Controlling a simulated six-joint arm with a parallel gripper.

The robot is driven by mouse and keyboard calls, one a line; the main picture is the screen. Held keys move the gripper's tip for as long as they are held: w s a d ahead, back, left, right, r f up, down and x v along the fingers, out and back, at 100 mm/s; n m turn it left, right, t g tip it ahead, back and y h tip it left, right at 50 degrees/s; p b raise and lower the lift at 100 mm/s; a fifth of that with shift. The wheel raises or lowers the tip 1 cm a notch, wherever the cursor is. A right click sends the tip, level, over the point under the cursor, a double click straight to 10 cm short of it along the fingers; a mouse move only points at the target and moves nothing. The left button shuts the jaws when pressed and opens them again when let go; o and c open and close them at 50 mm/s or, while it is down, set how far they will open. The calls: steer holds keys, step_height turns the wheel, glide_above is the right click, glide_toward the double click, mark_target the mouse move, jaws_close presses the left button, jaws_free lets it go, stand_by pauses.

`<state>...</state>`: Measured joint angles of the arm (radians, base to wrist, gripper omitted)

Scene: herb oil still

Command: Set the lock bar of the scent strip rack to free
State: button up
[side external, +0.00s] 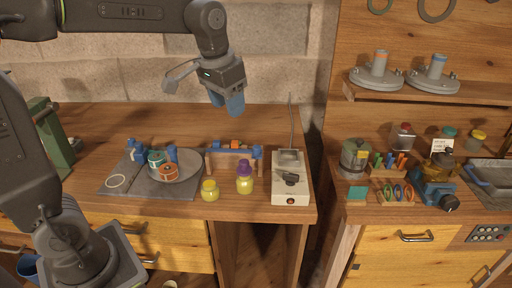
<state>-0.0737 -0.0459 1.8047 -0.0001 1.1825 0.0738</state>
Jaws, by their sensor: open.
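My gripper (227,105), with blue fingertips, hangs in the air above the back of the left wooden bench, pointing down. It is open and holds nothing that I can see. Below it stands a low wooden frame with blue end parts and an orange piece on top (233,160), which may be the scent strip rack. The gripper is well above this frame and apart from it. The lock bar is too small to make out, and its setting cannot be told. Two bottles partly stand in front of the frame.
Left of the frame, a grey board (127,187) carries several rolls and blue parts. In front are a yellow jar (209,190) and a purple-capped bottle (244,180). A white device (290,187) with a cable stands right. A gap separates the right bench (365,213).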

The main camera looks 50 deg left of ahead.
steer(key=g, duration=0.2)
glide_above(257, 146)
step_height(257, 146, down, 5)
step_height(257, 146, down, 14)
steer(key=shift+s+d+r, duration=0.1)
steer(key=shift+r, duration=0.05)
jaws_close()
stand_by(0.4)
